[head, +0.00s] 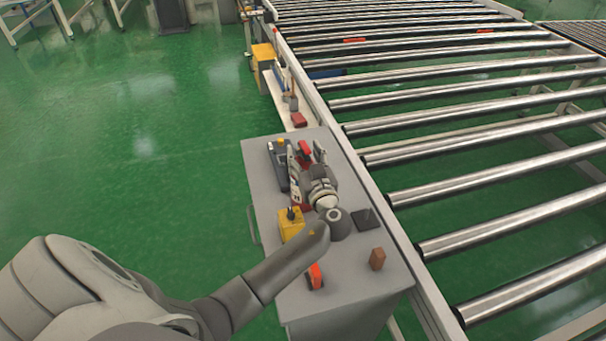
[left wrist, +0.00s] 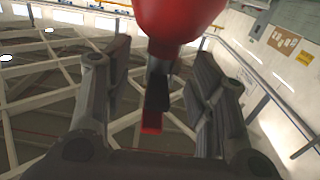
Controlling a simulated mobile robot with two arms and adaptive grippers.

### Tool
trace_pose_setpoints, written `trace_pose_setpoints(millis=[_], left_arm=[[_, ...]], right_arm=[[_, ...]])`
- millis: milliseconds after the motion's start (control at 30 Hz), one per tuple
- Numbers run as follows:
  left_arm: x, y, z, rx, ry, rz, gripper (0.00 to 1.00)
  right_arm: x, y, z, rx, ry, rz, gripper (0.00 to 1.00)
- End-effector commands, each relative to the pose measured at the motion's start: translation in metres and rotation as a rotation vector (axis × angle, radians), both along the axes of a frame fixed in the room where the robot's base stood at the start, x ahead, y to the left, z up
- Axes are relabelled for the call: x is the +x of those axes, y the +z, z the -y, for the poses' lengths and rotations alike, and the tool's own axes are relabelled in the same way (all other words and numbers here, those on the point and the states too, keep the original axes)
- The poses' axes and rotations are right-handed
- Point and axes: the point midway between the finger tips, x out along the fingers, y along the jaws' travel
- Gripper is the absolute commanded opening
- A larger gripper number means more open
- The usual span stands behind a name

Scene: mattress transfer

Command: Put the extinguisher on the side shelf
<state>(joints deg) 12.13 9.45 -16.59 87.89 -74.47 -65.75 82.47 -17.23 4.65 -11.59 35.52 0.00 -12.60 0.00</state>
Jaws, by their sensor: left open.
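The red extinguisher (head: 305,149) is on the grey cabinet top (head: 262,154), partly hidden by my left gripper. In the left wrist view its red body (left wrist: 180,18) fills the top middle, with a black part and red tip below it. My left gripper (head: 308,158) is open, with one finger on each side of the extinguisher's black part. I cannot tell whether the fingers touch it. A narrow pale shelf (head: 286,104) runs along the conveyor's side beyond the cabinet. My right gripper is not in view.
A yellow box with a black knob (head: 291,226), an orange-red item (head: 315,276), a brown block (head: 377,259) and a dark flat plate (head: 368,220) sit on the cabinet. The pale shelf carries a red block (head: 299,120).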

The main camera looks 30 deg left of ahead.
Motion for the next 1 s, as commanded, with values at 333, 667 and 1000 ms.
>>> trace_pose_setpoints(millis=[333, 667, 1000], left_arm=[[0.015, 0.000, -0.017, 0.000, 0.000, 0.000, 0.52], [0.014, 0.000, -0.016, -0.001, 0.000, -0.001, 0.30], [0.014, 0.000, -0.016, -0.001, 0.000, -0.001, 0.00]], right_arm=[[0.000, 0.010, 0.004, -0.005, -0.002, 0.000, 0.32], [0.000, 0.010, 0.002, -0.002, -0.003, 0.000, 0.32], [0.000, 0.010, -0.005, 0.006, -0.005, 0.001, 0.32]])
